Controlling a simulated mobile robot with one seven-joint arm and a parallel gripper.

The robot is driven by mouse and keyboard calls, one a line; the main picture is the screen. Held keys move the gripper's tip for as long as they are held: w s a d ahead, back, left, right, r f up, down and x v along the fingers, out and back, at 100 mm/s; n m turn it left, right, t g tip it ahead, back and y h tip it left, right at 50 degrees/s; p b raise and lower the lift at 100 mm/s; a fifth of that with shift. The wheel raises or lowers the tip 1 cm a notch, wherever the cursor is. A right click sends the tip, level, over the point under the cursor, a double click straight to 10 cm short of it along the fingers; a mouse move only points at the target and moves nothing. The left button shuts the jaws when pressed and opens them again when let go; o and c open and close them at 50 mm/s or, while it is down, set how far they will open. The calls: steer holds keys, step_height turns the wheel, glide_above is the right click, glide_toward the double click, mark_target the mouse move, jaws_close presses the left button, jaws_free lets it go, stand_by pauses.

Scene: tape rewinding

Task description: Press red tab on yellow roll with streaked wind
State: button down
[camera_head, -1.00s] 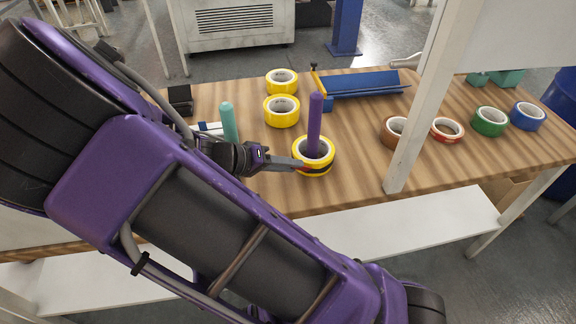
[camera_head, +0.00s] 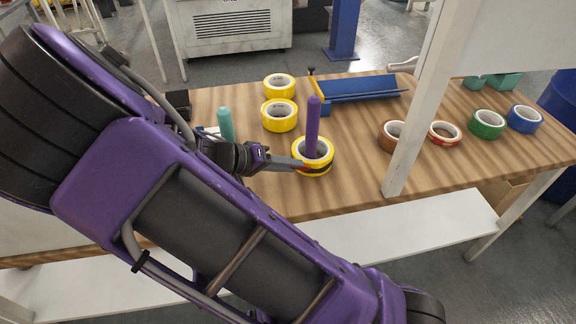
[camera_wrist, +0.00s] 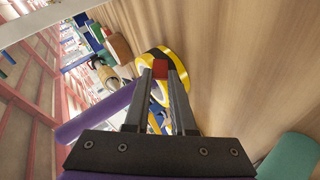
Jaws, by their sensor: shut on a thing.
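The yellow roll (camera_head: 318,172) with dark streaks on its wind sits around the upright purple peg (camera_head: 313,120) on the wooden table. In the wrist view the roll (camera_wrist: 182,70) is just beyond my fingertips, with black bands on its yellow side. The red tab (camera_wrist: 160,68) shows between the ends of my two fingers. My gripper (camera_head: 302,165) reaches the roll from the left at its near side and is shut on the red tab. The fingers hide part of the roll, and in the head view the tab is hard to make out.
A teal peg (camera_head: 226,126) stands to the left. Two plain yellow rolls (camera_head: 279,116) (camera_head: 279,87) lie behind. A blue tray (camera_head: 360,88) is at the back. The front right tabletop is clear.

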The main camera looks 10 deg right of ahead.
steer(key=shift+w+d, duration=0.1)
stand_by(0.3)
steer(key=c, duration=0.7)
jaws_free()
steer(key=p+v, duration=0.2)
steer(key=v, duration=1.5)
steer(key=shift+a, duration=0.25)
